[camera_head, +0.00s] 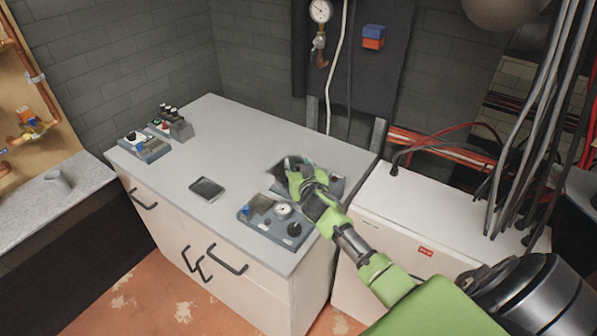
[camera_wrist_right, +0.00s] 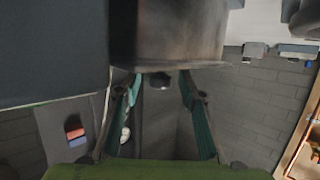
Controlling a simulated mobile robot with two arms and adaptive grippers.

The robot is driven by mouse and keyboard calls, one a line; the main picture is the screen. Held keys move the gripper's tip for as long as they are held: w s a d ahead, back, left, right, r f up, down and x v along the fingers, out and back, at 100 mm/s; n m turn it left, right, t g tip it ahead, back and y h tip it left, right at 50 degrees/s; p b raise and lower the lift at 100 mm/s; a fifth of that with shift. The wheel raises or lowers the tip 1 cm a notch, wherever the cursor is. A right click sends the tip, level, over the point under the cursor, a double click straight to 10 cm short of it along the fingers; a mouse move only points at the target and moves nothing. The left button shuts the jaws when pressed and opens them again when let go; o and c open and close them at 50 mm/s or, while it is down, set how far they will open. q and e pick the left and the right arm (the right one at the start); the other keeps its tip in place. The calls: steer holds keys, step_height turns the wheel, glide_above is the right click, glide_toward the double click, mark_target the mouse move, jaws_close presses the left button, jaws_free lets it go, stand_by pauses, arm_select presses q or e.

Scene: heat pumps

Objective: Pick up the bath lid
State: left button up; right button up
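In the right wrist view, a dark, brownish-grey metal piece (camera_wrist_right: 180,40), apparently the bath or its lid, fills the upper middle. A small dark knob (camera_wrist_right: 160,81) sticks out from its edge. My right gripper (camera_wrist_right: 160,100) is open, with a teal-padded finger on each side of the knob; I cannot tell whether they touch anything. In the head view my right gripper (camera_head: 301,172) is over the right end of the grey-topped counter, at the dark unit (camera_head: 334,185). It hides much of that unit, so the lid's outline is unclear there. My left gripper is not in view.
A control box with a gauge and black knob (camera_head: 275,220) sits near the counter's front right. A dark flat tray (camera_head: 206,189) lies mid-counter. Small devices (camera_head: 146,146) stand at the back left. A white cabinet (camera_head: 420,215) with hanging cables is at right. The counter's left middle is free.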

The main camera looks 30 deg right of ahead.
jaws_close()
steer(key=shift+r, duration=0.1)
